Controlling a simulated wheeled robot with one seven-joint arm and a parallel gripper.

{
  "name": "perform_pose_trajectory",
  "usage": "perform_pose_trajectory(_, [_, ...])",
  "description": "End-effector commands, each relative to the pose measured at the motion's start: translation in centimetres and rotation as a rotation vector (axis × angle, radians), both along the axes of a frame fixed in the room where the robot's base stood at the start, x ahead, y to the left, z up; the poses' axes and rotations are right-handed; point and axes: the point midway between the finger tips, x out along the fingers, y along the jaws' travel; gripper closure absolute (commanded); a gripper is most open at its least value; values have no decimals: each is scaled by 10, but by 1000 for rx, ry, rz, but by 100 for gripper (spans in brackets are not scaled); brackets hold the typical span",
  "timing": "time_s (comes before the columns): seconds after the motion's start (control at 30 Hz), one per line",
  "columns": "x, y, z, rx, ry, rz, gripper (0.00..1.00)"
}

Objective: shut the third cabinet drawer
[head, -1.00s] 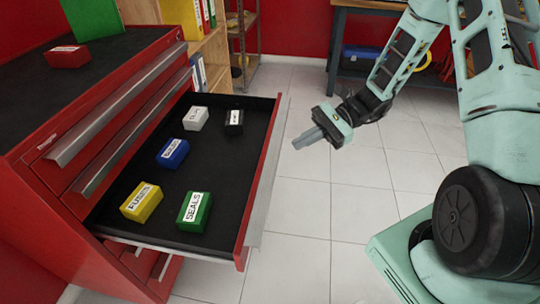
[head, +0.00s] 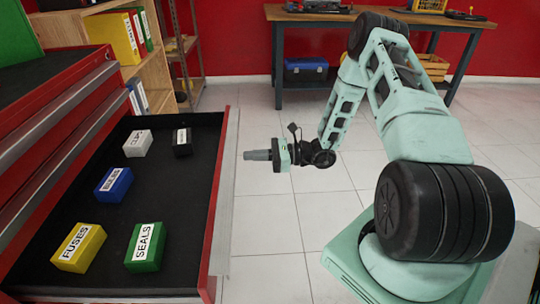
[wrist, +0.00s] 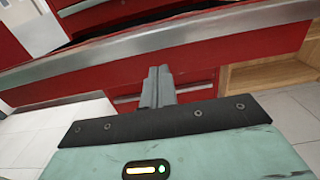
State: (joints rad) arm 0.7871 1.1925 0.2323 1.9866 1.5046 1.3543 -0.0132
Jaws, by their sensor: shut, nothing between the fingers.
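The open drawer (head: 207,215) of the red cabinet (head: 40,95) is pulled far out at the left of the head view. Its red front has a long silver handle strip along the top edge. My gripper (head: 250,155) is shut and empty, to the right of the drawer front, with its fingers pointing at it across a small gap. In the wrist view the shut fingers (wrist: 157,80) point toward the drawer front (wrist: 210,62), which crosses the picture. Whether the fingertips touch it cannot be told there. Two drawers above it look closed.
In the drawer lie a yellow FUSES box (head: 78,248), a green SEALS box (head: 146,247), a blue box (head: 114,185), a white box (head: 137,144) and a black box (head: 182,142). A workbench (head: 375,20) stands behind; tiled floor is free around my arm.

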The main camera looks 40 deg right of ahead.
Motion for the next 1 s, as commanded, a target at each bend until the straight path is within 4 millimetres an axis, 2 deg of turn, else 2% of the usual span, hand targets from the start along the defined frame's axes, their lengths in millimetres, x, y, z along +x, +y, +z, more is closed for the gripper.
perform_pose_trajectory(0.1, [12,18,0,0,0,4,100])
perform_pose_trajectory(0.3, [25,34,0,0,0,2,100])
perform_pose_trajectory(0.83, [29,39,0,-1,-1,1,100])
perform_pose_trajectory(1.0, [36,51,1,1,-1,3,100])
